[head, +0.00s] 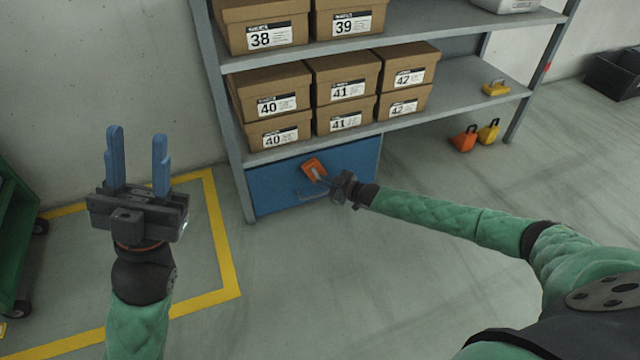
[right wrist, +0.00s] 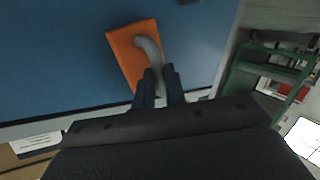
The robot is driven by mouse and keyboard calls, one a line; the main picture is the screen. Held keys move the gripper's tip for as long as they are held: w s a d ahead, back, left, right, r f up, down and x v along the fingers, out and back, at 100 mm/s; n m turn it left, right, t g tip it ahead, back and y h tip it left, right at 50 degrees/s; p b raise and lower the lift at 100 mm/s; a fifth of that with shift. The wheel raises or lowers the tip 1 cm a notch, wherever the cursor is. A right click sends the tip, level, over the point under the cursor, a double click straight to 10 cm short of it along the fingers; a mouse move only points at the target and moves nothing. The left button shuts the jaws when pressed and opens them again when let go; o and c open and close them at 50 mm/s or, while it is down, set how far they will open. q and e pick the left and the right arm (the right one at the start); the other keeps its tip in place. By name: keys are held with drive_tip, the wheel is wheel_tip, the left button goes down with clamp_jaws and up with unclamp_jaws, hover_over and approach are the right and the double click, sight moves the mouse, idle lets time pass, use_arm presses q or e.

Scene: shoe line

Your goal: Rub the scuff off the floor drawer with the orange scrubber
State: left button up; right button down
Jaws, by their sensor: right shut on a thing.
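The blue floor drawer (head: 273,190) sits under the lowest shelf of the rack, with its front facing me. The orange scrubber (head: 312,168) is up at the drawer front, above the drawer's handle (head: 312,193). My right gripper (head: 330,181) is shut on the scrubber's grey handle. In the right wrist view the orange scrubber (right wrist: 130,50) lies over the blue drawer front (right wrist: 60,55), between it and my right gripper (right wrist: 160,82). I cannot tell if the pad touches the front. No scuff shows clearly. My left gripper (head: 138,160) is open and empty, raised at the left.
Several shoe boxes (head: 345,90) stand on the shelves above the drawer. A green cart (head: 15,230) is at the far left. The middle floor is clear.

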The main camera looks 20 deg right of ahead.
drive_tip(key=a+p, duration=0.4)
drive_tip(key=a, duration=0.2)
idle(1.4)
drive_tip(key=shift+s+r, duration=0.1)
drive_tip(key=shift+r, duration=0.05)
drive_tip(key=s+p, duration=0.5)
drive_tip(key=s, duration=0.1)
drive_tip(key=shift+d, duration=0.15)
idle(0.4)
